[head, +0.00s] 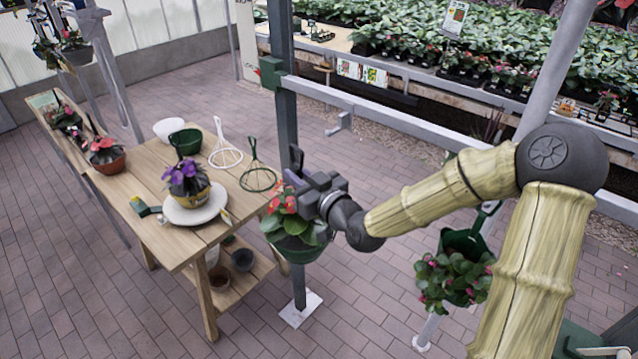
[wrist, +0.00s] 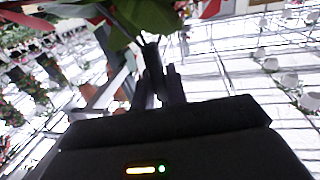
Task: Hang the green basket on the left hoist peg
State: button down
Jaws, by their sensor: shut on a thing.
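The green basket (head: 296,249) hangs below my gripper (head: 294,180) in the head view, with a leafy, red-flowered plant in it. My gripper is shut on the basket's hanger; the exact contact is hard to see. In the wrist view, my gripper (wrist: 160,88) shows dark fingers near a dark upright piece and green leaves. A grey peg (head: 341,125), which appears to be the left hoist peg, sticks out empty below the crossbar (head: 400,120). It is above and right of my gripper, and the basket is apart from it.
A grey post (head: 283,110) stands just behind my gripper. A wooden table (head: 150,190) at left holds a purple-flowered pot (head: 188,191) and wire hangers. Another green basket (head: 466,243) hangs at right. Brick floor (head: 370,300) lies clear between the baskets.

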jog(key=shift+w+a+r, duration=0.25)
jog(key=shift+a+r, duration=0.15)
jog(key=shift+r, duration=0.1)
jog(key=shift+s, duration=0.25)
jog(key=w+d+p, duration=0.2)
jog(key=w+d, duration=0.3)
jog(key=w, duration=0.2)
jog(key=shift+d+f+p, duration=0.15)
jog(key=shift+d+p, duration=0.05)
jog(key=shift+p, duration=0.2)
dwell(0.3)
jog(key=shift+d, duration=0.2)
dwell(0.7)
jog(key=shift+w, duration=0.15)
jog(key=shift+w+d, duration=1)
jog(key=shift+w, duration=0.2)
jog(key=shift+w, duration=0.1)
